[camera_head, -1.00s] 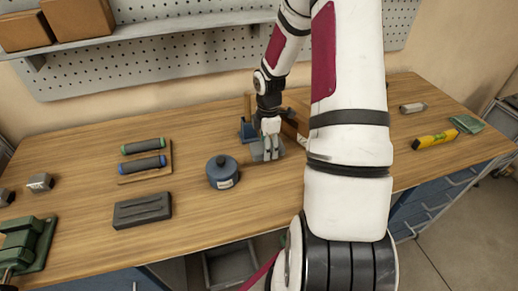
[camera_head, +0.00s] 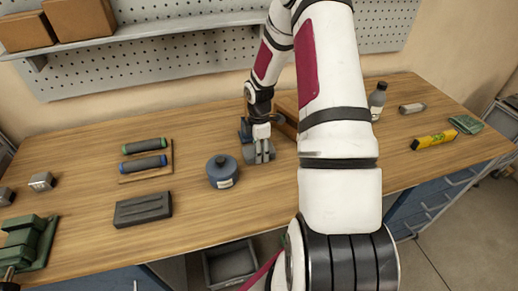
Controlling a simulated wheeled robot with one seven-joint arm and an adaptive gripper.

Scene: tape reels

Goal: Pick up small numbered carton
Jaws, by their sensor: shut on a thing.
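My gripper (camera_head: 259,153) is near the middle of the workbench, its grey fingers pointing down at or just above the wood. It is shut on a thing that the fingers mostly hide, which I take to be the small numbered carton. No number can be read at this size. A brown wooden or cardboard piece (camera_head: 287,108) is behind and to the right, partly hidden by my arm.
A round blue tin (camera_head: 222,171) stands close left of the gripper. A dark block (camera_head: 143,209) and a wooden tray (camera_head: 146,177) with two rolls lie further left. A bottle (camera_head: 377,99) and a yellow item (camera_head: 434,140) are at right. The front middle bench is clear.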

